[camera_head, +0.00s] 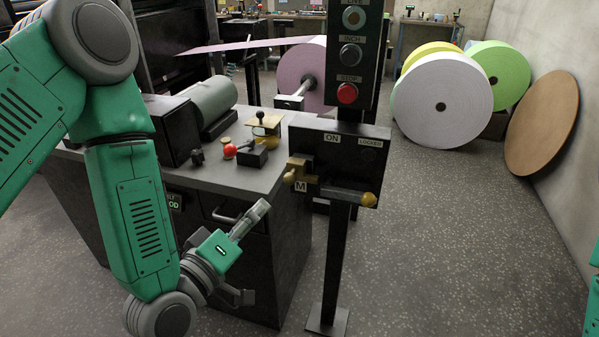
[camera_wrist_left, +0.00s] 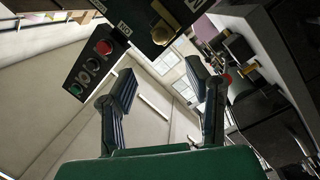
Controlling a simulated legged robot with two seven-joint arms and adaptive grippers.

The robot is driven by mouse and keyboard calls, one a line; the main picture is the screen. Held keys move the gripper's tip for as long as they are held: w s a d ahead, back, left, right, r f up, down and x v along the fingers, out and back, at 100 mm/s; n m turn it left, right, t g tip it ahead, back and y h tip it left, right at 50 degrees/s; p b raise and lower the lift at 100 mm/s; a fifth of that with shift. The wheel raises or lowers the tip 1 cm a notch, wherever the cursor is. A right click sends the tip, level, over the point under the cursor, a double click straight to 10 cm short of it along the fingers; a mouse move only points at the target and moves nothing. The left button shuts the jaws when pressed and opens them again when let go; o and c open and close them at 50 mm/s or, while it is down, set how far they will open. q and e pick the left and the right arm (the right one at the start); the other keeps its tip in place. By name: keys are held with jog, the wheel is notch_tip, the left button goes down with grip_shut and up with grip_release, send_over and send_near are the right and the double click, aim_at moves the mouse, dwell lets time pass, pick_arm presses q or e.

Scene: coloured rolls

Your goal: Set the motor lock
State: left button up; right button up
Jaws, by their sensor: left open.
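The dark motor lock box (camera_head: 348,150) is mounted on a post and carries the labels ON, LOCKED and M. A brass piece (camera_head: 298,174) sticks out at its lower left, above the M label. A grey bar with a yellow knob (camera_head: 368,199) runs along its lower edge. My left gripper (camera_head: 252,252) is open and empty, below and left of the box, apart from it. In the left wrist view, the open fingers (camera_wrist_left: 165,98) have nothing between them. The dark box (camera_wrist_left: 160,25) shows at the top there. My right gripper is out of view.
Above the box is a button panel with a red STOP button (camera_head: 347,93), also in the wrist view (camera_wrist_left: 104,47). A grey-topped cabinet (camera_head: 220,179) with small parts stands left, close to my left gripper. Large rolls (camera_head: 442,100) stand at the back right.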

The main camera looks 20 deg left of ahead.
aim_at(285, 182)
pick_arm(q)
jog(key=x, duration=1.2)
jog(key=shift+w+d+f+p, duration=0.1)
jog(key=shift+w+d+p, duration=0.1)
jog(key=shift+w+p, duration=0.1)
jog(key=shift+w, duration=0.2)
jog(key=shift+a, duration=0.2)
